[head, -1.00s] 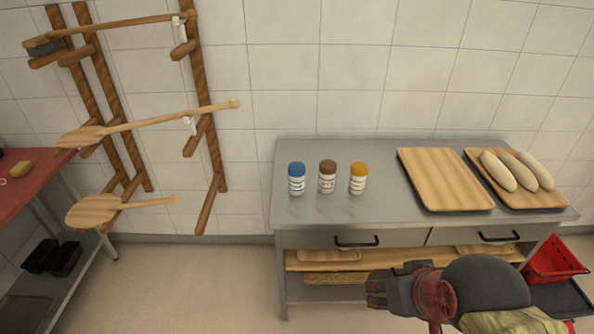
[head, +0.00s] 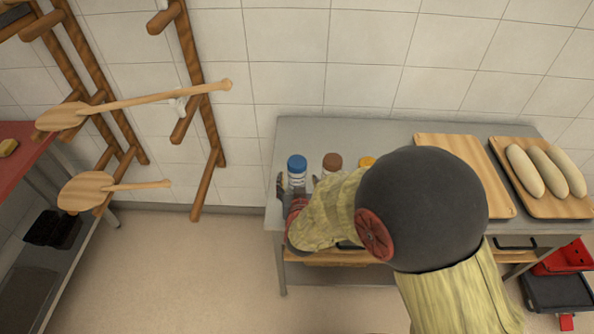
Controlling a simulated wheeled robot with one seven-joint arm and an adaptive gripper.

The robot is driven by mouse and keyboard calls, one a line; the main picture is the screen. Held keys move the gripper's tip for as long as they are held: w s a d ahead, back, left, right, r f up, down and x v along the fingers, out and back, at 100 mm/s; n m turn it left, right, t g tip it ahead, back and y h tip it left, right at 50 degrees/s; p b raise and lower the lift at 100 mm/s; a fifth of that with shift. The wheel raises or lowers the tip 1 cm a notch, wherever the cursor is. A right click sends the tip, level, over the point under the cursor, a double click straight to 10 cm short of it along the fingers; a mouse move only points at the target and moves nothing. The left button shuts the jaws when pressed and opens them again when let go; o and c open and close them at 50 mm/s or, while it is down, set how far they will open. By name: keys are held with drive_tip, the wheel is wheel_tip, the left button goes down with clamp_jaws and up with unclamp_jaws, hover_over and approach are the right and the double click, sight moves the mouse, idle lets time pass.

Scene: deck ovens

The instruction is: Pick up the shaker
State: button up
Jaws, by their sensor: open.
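Three white shakers stand on the steel table (head: 350,128) in the head view. The blue-capped shaker (head: 297,164) is leftmost, the brown-capped shaker (head: 332,162) is in the middle, and the yellow-capped shaker (head: 367,162) is at the right. My gripper (head: 297,188) is open at the blue-capped shaker, with a dark finger showing on each side of its body. I cannot tell whether the fingers touch it. My arm hides the lower parts of the brown-capped and yellow-capped shakers.
A bare wooden tray (head: 478,165) and a tray (head: 566,208) with three pale loaves (head: 546,170) are on the table's right. Wooden peels (head: 150,98) hang on a wall rack at the left. A red crate (head: 562,260) stands at lower right.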

sight(297, 177)
drive_tip(key=x, duration=0.2)
drive_tip(key=b+x, duration=0.1)
drive_tip(key=x, duration=0.1)
drive_tip(key=b+x, duration=0.1)
drive_tip(key=x, duration=0.1)
drive_tip(key=shift+w+f, duration=0.25)
drive_tip(key=shift+f, duration=0.25)
drive_tip(key=shift+w+a+b, duration=0.1)
drive_tip(key=shift+w+b, duration=0.2)
drive_tip(key=shift+w, duration=0.15)
drive_tip(key=c, duration=0.3)
drive_tip(key=c, duration=1.2)
drive_tip(key=shift+o, duration=0.2)
drive_tip(key=shift+r, duration=0.1)
